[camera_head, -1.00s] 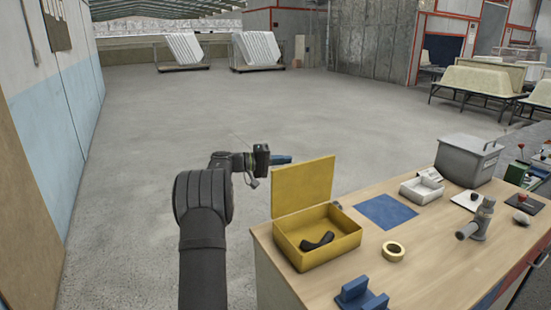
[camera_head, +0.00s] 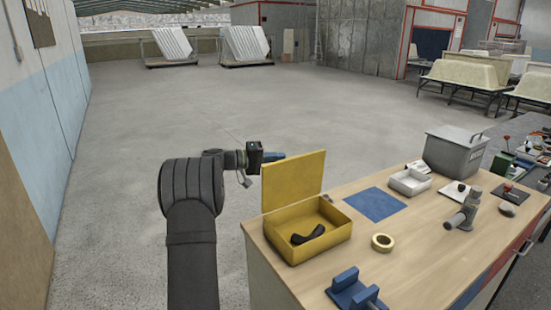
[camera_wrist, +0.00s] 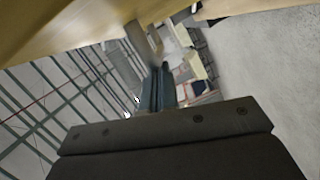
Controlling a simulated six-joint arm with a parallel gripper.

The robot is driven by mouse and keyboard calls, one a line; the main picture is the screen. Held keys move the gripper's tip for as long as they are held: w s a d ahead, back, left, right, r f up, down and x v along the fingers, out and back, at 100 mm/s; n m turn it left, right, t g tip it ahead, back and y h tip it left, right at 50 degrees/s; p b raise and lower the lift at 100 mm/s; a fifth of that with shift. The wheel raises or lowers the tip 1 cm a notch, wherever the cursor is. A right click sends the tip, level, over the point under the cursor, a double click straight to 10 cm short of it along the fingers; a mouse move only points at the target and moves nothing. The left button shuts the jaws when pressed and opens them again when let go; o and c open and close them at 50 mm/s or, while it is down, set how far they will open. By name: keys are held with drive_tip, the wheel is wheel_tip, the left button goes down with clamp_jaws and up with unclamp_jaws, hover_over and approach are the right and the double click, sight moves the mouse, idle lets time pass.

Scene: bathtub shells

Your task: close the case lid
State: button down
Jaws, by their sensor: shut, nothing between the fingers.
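The yellow case (camera_head: 318,243) stands on the near left part of the bench. Its lid (camera_head: 292,182) is open and stands about upright at the case's back edge. A black curved piece (camera_head: 307,236) lies inside the case. My gripper (camera_head: 279,156) is behind the lid, near its upper left corner, and the lid's edge may hide the fingertips. I cannot tell whether they touch the lid. In the wrist view the blue fingers (camera_wrist: 163,85) are together and empty. A tan-yellow surface fills the top left there; I cannot tell what it is.
On the wooden bench (camera_head: 415,275) are a blue mat (camera_head: 375,204), a tape roll (camera_head: 382,243), a blue block fixture (camera_head: 352,292), a white tray (camera_head: 410,182), a grey lidded box (camera_head: 455,151) and a grey metal tool (camera_head: 464,210). Open floor lies behind and left of the case.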

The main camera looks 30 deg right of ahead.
sight(297, 172)
drive_tip(key=s+m+t+y, duration=0.1)
drive_tip(key=s+m+t, duration=0.1)
drive_tip(key=s+m, duration=0.75)
drive_tip(key=s+f+m+t, duration=0.2)
drive_tip(key=s+f, duration=0.7)
drive_tip(key=s, duration=0.2)
drive_tip(key=shift+s+f+y, duration=0.3)
drive_tip(key=shift+s, duration=0.05)
drive_tip(key=s+a+r, duration=0.1)
drive_tip(key=a+r, duration=0.5)
drive_tip(key=a, duration=0.3)
drive_tip(key=shift+s+a+r, duration=0.15)
drive_tip(key=shift+a+r, duration=0.1)
drive_tip(key=shift+a, duration=0.1)
drive_tip(key=shift+d, duration=0.15)
